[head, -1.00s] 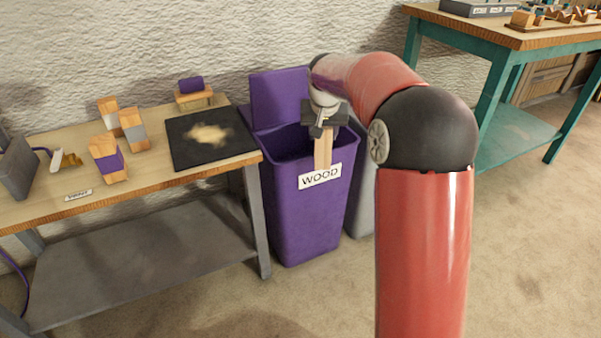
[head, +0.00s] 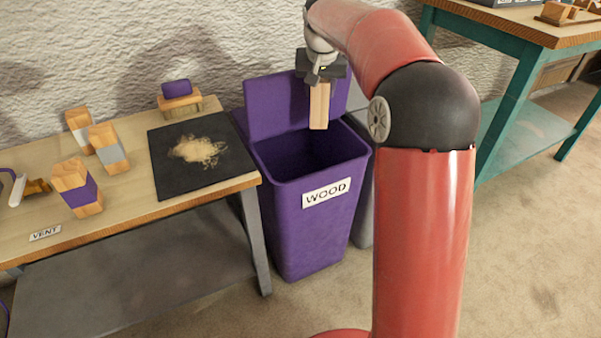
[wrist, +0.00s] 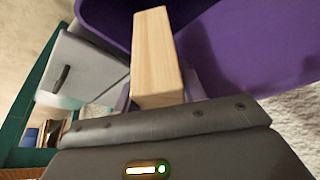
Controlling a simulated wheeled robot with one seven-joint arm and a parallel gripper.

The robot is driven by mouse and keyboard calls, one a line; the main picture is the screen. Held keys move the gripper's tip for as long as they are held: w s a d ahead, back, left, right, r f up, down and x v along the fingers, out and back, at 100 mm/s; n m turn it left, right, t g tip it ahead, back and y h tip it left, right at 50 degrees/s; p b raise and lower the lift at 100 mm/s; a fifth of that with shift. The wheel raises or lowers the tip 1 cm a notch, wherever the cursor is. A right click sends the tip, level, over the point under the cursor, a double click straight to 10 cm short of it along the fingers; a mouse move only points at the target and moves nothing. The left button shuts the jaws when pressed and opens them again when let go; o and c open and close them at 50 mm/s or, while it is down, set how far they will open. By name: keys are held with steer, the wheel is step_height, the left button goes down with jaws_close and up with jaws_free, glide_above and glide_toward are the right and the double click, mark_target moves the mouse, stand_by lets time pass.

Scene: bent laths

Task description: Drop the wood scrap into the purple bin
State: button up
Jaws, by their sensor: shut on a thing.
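The purple bin (head: 310,220) stands on the floor at the right end of the workbench, with its lid up at the back and a "WOOD" label on its front. The wood scrap (head: 319,108) is a pale, straight-edged block hanging down from my gripper (head: 321,78). My gripper is shut on its upper end. In the head view the scrap shows in front of the raised lid, above the bin's opening. In the wrist view the scrap (wrist: 155,55) points away from the jaws, with the purple bin (wrist: 105,25) behind it. The fingertips are partly hidden.
The workbench (head: 120,205) at left holds several wood blocks, a black mat (head: 165,180) with a pile of shavings and a "VENT" label. A grey bin (head: 363,220) stands just right of the purple one. A teal table (head: 515,135) stands at the back right.

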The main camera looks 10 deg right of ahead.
mark_target(320, 89)
steer(key=shift+w+f, duration=0.15)
step_height(320, 89, down, 6)
steer(key=b, duration=0.6)
steer(key=shift+r, duration=0.2)
steer(key=o, duration=1.1)
steer(key=p+v, duration=0.1)
steer(key=v, duration=0.5)
steer(key=shift+r, duration=0.4)
steer(key=shift+s+a+r, duration=0.1)
steer(key=shift+s+r, duration=0.35)
